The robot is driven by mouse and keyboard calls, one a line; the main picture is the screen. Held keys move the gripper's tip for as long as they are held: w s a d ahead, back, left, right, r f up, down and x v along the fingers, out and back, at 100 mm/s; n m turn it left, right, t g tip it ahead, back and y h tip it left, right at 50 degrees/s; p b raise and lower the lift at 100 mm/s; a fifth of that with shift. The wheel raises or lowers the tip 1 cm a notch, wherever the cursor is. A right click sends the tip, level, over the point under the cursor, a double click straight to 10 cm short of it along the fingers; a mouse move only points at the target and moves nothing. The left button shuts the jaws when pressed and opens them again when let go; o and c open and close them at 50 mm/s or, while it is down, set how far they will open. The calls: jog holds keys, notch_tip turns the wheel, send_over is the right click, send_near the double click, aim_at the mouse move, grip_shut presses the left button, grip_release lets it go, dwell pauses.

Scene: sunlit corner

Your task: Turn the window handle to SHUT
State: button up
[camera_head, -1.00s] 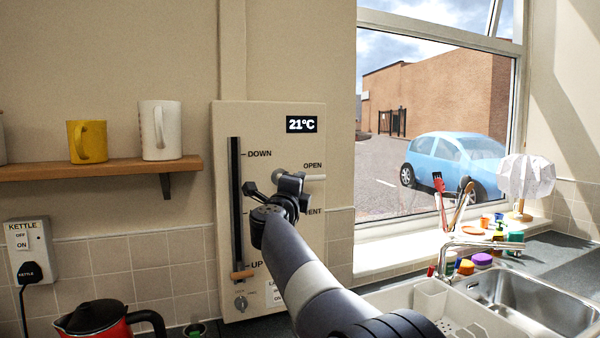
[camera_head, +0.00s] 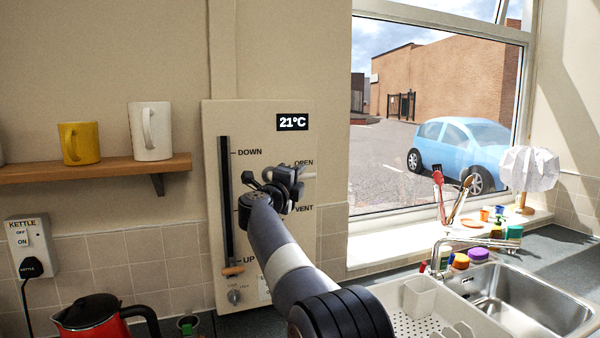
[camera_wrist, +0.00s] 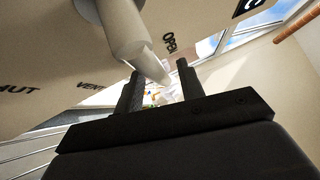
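The window handle (camera_head: 309,175) is a pale lever on the cream wall panel (camera_head: 262,125). It points right, just under the word OPEN; VENT is printed lower down. My gripper (camera_head: 288,177) is in front of the handle and hides its pivot and most of its length. In the wrist view the handle (camera_wrist: 122,30) shows as a thick pale round boss with a thinner lever. The lever's end reaches between the two dark fingers of my gripper (camera_wrist: 160,75). The fingers stand apart, with a gap beside the lever, so the gripper looks open. SHUT is partly readable at left there.
A slot slider with an orange knob (camera_head: 233,271) is left of my arm on the panel, under a 21°C display (camera_head: 293,122). A shelf (camera_head: 100,168) with mugs and a red kettle (camera_head: 95,318) are at left. The sink (camera_head: 530,300) and window are at right.

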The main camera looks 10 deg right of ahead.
jog(key=shift+w+d, duration=0.4)
jog(key=shift+w, duration=0.15)
jog(key=shift+c, duration=0.4)
grip_shut()
